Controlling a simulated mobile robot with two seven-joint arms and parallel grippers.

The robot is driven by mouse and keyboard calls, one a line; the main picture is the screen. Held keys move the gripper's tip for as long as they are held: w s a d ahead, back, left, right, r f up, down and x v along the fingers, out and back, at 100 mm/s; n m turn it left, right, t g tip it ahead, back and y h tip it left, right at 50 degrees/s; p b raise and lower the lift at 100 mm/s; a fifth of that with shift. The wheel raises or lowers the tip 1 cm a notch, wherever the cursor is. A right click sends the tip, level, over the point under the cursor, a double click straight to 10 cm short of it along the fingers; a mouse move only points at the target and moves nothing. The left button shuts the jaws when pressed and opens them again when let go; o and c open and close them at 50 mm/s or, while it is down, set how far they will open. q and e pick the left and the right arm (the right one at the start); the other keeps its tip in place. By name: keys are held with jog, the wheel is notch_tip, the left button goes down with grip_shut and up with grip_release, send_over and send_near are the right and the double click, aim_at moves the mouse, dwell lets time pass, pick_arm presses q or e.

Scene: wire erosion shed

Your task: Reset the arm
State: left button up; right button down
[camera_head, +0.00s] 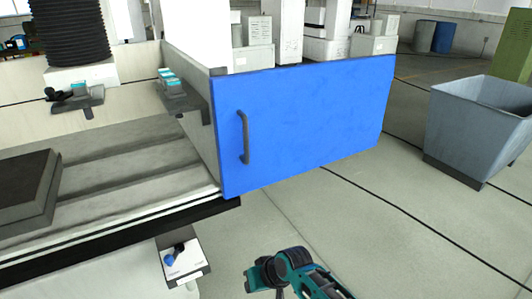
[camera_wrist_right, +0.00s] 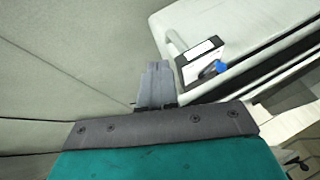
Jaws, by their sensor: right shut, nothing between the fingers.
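My right arm comes in at the bottom of the head view, with its teal and dark wrist (camera_head: 290,268) low in front of the machine. In the right wrist view my right gripper (camera_wrist_right: 156,75) is shut, its grey fingers together with nothing between them. It is over the floor, beside the machine's pale lower body. My left gripper is in neither view.
A blue door panel (camera_head: 310,120) with a dark handle (camera_head: 243,137) stands out from the machine. The machine bed (camera_head: 130,160) is at left, with a white box with a blue knob (camera_head: 183,262) below it. A grey bin (camera_head: 480,125) stands right. The floor (camera_head: 400,230) between is clear.

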jog(key=d+f+m+h, duration=0.25)
jog(key=d+h, duration=0.45)
jog(key=d, duration=3.5)
jog(key=s+a+f+n+t+y, duration=0.1)
jog(key=s+a+f+n+t, duration=0.2)
jog(key=s+a, duration=0.35)
jog(key=s+a+r+n+t+y, duration=0.1)
jog(key=s+a+r+n+t, duration=0.1)
jog(key=s+a+r, duration=0.3)
jog(key=s+a+r+n+t+y, duration=0.1)
jog(key=s+r+t+y, duration=0.15)
jog(key=s, duration=0.35)
jog(key=a+m+h, duration=0.1)
jog(key=a+m, duration=0.3)
jog(key=a, duration=0.5)
jog(key=shift+r+m, duration=0.2)
jog(key=shift+m, duration=0.15)
jog(key=shift+a, duration=0.1)
